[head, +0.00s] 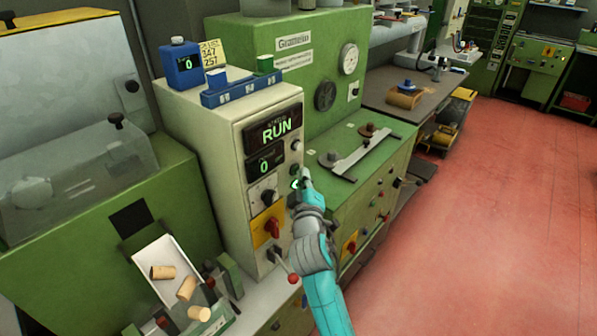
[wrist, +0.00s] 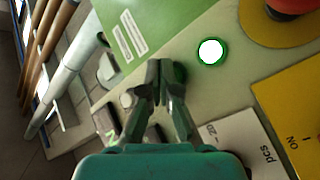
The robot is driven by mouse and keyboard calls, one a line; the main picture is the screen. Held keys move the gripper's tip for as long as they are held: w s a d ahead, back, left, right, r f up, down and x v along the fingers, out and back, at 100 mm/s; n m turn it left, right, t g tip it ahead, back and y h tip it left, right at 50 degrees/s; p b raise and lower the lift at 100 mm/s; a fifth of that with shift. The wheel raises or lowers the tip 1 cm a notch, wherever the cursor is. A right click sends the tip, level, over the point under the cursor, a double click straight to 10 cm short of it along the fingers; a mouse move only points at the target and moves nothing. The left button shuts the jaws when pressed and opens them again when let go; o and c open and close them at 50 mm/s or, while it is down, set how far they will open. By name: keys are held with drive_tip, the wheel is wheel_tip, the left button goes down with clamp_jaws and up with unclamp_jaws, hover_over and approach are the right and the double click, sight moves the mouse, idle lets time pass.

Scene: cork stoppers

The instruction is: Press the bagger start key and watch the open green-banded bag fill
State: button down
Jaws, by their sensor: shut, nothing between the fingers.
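The cream control cabinet (head: 225,150) stands left of centre in the head view, its upper display reading RUN (head: 277,129) and its lower one 0 (head: 265,165). My gripper (head: 303,176) is at the cabinet's right front edge. In the wrist view its fingers (wrist: 164,74) are shut and empty, close over the panel. A round key (wrist: 211,51) glowing white with a green rim sits just right of the fingertips. A dark round part is half hidden behind them; I cannot tell whether they touch it. I cannot make out a green-banded bag clearly.
A white chute (head: 150,262) holds a few corks at lower left. A red lever knob (head: 293,278) sticks out below my gripper. The yellow plate has a red switch (head: 273,227). A green bench with a caliper (head: 352,157) stands behind. Red floor (head: 500,220) is open at right.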

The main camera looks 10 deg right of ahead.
drive_tip(key=shift+s+d, duration=0.1)
drive_tip(key=shift+s, duration=0.05)
drive_tip(key=shift+s+d, duration=0.4)
drive_tip(key=shift+s, duration=0.15)
drive_tip(key=s+d, duration=0.1)
drive_tip(key=s, duration=0.1)
drive_tip(key=s+d, duration=0.2)
idle(0.7)
idle(0.6)
